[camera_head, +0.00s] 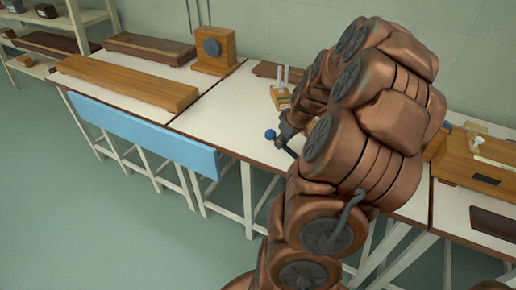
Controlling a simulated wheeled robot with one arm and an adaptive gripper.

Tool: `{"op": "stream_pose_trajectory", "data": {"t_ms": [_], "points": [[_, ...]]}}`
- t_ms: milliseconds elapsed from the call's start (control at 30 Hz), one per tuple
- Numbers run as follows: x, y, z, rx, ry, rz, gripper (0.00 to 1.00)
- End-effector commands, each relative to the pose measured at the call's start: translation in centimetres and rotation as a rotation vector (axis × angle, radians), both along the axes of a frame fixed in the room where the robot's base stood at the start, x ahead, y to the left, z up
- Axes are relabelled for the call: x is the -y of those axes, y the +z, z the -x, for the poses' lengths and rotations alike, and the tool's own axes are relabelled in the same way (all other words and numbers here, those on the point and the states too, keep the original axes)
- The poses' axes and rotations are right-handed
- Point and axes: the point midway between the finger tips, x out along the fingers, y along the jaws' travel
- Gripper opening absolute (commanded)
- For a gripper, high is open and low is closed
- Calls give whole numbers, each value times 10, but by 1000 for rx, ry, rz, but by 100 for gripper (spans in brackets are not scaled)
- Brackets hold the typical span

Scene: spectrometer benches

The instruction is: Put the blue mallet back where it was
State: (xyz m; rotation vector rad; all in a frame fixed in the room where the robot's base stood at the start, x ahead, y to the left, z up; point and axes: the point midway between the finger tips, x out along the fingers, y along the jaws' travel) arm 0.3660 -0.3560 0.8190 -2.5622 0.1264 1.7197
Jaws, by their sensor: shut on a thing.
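The blue mallet (270,134) shows as a small, round blue end just left of my gripper (287,142), over the front part of the white-topped bench. My gripper is small in view and partly hidden by my copper-coloured arm. It is shut on the mallet. The mallet's handle and the exact grip are too small or hidden to make out. I cannot tell whether the mallet touches the bench top.
Behind the gripper stands a small wooden holder (280,98) with pale upright tubes. A wooden block with a dark disc (213,50) and a long wooden beam (130,83) lie left. A blue panel (145,131) hangs at the bench front. A wooden instrument (472,160) stands right.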

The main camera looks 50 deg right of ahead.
Motion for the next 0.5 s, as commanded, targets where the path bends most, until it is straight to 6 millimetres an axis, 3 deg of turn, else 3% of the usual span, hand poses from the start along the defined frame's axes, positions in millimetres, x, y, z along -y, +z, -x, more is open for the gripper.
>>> {"op": "stream_pose_trajectory", "data": {"t_ms": [100, 233, 367, 500], "points": [[11, -12, 18, -1, -5, 0, 0], [16, -14, 23, -3, -4, 0, 0], [17, -14, 8, -2, 0, 1, 0], [17, -16, -22, -3, 1, 1, 0]]}}
